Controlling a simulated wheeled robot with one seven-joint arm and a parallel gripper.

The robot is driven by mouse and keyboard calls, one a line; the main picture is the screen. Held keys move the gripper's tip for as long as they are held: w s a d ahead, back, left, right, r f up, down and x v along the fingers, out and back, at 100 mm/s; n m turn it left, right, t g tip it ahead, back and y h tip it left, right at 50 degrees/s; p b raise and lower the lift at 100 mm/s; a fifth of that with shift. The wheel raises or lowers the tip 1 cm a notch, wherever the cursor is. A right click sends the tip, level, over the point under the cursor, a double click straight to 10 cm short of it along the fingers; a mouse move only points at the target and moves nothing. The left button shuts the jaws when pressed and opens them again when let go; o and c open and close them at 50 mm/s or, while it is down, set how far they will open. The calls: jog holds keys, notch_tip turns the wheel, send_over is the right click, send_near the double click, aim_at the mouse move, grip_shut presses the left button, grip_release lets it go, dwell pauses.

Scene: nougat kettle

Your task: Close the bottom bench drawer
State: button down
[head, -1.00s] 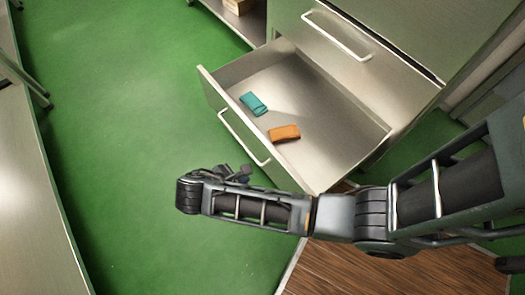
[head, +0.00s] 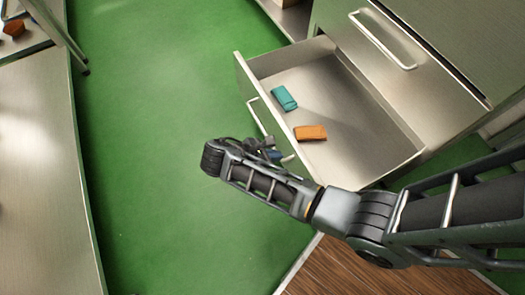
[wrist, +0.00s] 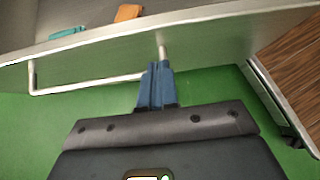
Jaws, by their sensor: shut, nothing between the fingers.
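The bottom bench drawer (head: 355,115) stands open, pulled out from the metal bench in the head view. Its front panel faces left and carries a bar handle (wrist: 90,85). A teal packet (head: 284,97) and an orange-brown packet (head: 310,132) lie inside it; both show partly at the top of the wrist view. My gripper (head: 277,155) is outside the drawer, in front of the panel near its lower end. In the wrist view, its blue fingers (wrist: 159,72) are shut and empty, at the right end of the handle. I cannot tell whether they touch it.
A closed drawer (head: 410,50) with its own handle is above the open one. A metal worktop (head: 40,170) runs along the left. Green floor (head: 150,150) lies clear between them. Brown wood flooring (head: 350,270) is at the bottom right.

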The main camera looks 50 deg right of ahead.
aim_at(294, 150)
jog(key=d, duration=0.1)
jog(key=s+d, duration=0.1)
jog(key=d, duration=0.1)
jog(key=shift+s+d, duration=0.3)
jog(key=shift+d, duration=0.05)
jog(key=shift+d, duration=0.15)
